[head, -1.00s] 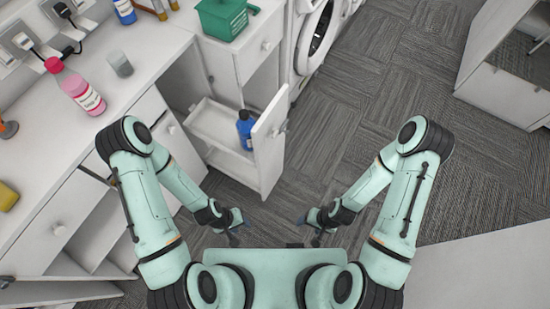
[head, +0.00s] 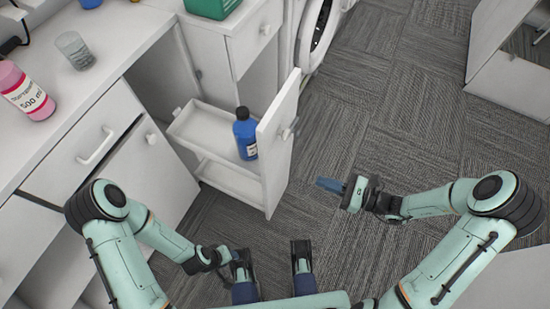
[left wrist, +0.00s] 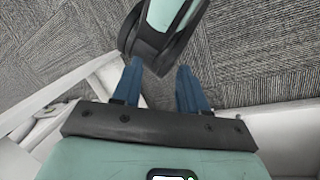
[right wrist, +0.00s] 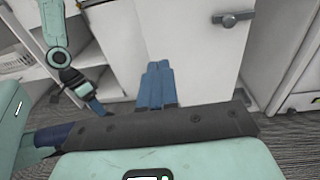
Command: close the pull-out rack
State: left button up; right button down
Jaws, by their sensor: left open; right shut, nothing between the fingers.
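The pull-out rack stands out from the white counter, with its white front panel (head: 280,145) facing right. Its upper tray (head: 200,128) holds a blue bottle (head: 245,135), with a lower shelf beneath. The panel's grey handle (head: 290,130) also shows in the right wrist view (right wrist: 233,18). My right gripper (head: 326,185) is shut and empty, right of the panel and apart from it in the head view. In the right wrist view its blue fingers (right wrist: 155,86) point at the panel.
A pink bottle (head: 25,92) and a grey cup (head: 75,50) stand on the counter (head: 110,60). A green container (head: 212,8) and a washing machine (head: 318,30) are farther back. Carpet floor (head: 370,120) is clear right of the rack. A white cabinet (head: 510,80) stands at the far right.

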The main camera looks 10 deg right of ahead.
jog(key=w+t, duration=0.1)
jog(key=b, duration=0.3)
send_near(275, 154)
jog(key=shift+m, duration=0.3)
jog(key=x, duration=0.5)
jog(key=shift+a, duration=0.3)
pick_arm(q)
jog(key=w+a+f+t, duration=0.1)
jog(key=w+a+f, duration=0.1)
jog(key=w+f, duration=0.1)
jog(key=shift+w+a+f+t+y, duration=0.2)
jog(key=shift+w+f+t+y, duration=0.15)
jog(key=shift+w, duration=0.55)
pick_arm(e)
jog(key=shift+w+a+r, duration=0.15)
jog(key=shift+w+a, duration=0.3)
jog(key=shift+a, duration=0.15)
pick_arm(q)
jog(key=shift+s, duration=0.1)
